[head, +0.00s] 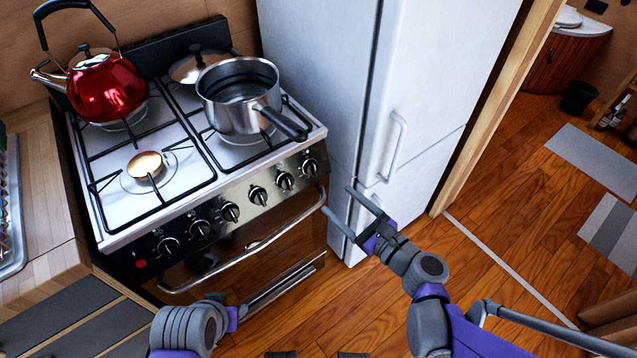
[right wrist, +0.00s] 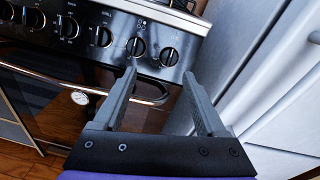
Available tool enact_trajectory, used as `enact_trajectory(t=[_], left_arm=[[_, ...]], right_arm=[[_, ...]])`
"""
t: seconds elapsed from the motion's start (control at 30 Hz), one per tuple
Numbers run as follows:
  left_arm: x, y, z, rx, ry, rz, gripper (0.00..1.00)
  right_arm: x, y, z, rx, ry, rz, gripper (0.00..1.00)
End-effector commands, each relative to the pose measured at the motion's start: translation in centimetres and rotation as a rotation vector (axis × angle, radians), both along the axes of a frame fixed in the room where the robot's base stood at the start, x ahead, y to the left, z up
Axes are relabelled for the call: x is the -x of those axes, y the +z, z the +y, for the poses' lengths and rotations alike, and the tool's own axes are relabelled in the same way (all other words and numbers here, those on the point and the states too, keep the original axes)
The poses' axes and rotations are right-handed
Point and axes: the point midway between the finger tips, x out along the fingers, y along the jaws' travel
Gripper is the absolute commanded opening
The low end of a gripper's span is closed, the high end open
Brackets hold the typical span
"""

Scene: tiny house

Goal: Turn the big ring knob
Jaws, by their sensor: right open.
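The stove (head: 232,205) has a row of several black and silver knobs along its dark front panel. None is clearly marked as the big ring knob. The two rightmost knobs are one at the end (head: 310,167) and its left neighbour (head: 285,181). My right gripper (head: 338,200) is open and empty, in front of the stove's right end, below and apart from the knobs. In the right wrist view its fingers (right wrist: 158,75) point at the panel, with the end knob (right wrist: 169,57) and its neighbour (right wrist: 136,46) just beyond the tips. My left arm shows at the bottom; its fingers are not seen.
A red kettle (head: 105,85) stands at the back left. The oven handle (head: 250,243) runs below the knobs. A white fridge (head: 425,75) stands close on the right.

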Motion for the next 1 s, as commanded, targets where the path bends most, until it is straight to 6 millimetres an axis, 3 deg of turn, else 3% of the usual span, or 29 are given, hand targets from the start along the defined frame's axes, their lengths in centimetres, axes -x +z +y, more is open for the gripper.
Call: enact_trajectory(t=[0.03,0.23,0.7,1.0], left_arm=[[-0.1,-1.1,0.0,0.000,0.000,0.004,0.48],[-0.2,-1.7,0.0,0.000,0.000,0.006,0.48],[-0.3,-2.4,0.0,0.000,0.000,0.008,0.48],[-0.3,-2.6,0.0,0.000,0.000,0.009,0.48]], right_arm=[[-0.7,-1.0,-0.4,-0.077,-0.022,0.022,0.74],[-1.9,-1.1,-0.6,-0.210,-0.055,0.056,0.74],[-8.4,-1.0,4.2,-0.208,-0.053,0.056,0.74],[-10.2,-1.0,5.4,-0.208,-0.055,0.055,0.74]])
